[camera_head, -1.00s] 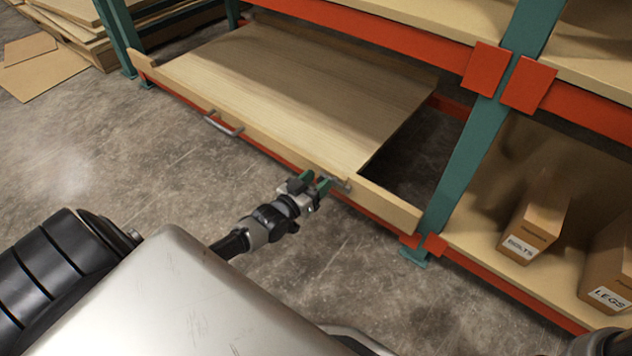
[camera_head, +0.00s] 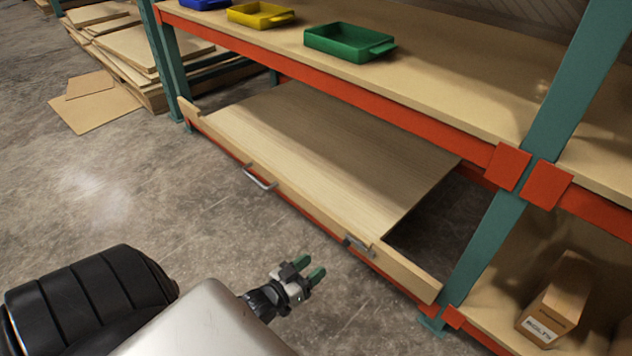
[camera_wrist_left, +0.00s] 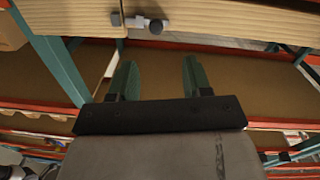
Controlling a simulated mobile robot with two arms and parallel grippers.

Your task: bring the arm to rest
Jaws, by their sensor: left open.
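My left gripper (camera_head: 308,270) is open and empty in the head view. It hangs over the concrete floor, a little in front of and to the left of the drawer's right handle (camera_head: 356,246), apart from it. Its two green fingers also show spread in the left wrist view (camera_wrist_left: 155,75), with nothing between them. The wooden drawer (camera_head: 330,160) is on the lower level of the rack, with a second metal handle (camera_head: 259,177) further left on its front. My right gripper is not in view.
The upper shelf (camera_head: 440,85) holds a green tray (camera_head: 350,42), a yellow tray (camera_head: 260,15) and a blue tray (camera_head: 205,4). A teal upright (camera_head: 485,250) stands right of the drawer. A carton marked BOLTS (camera_head: 556,300) sits lower right. Floor at left (camera_head: 110,190) is clear.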

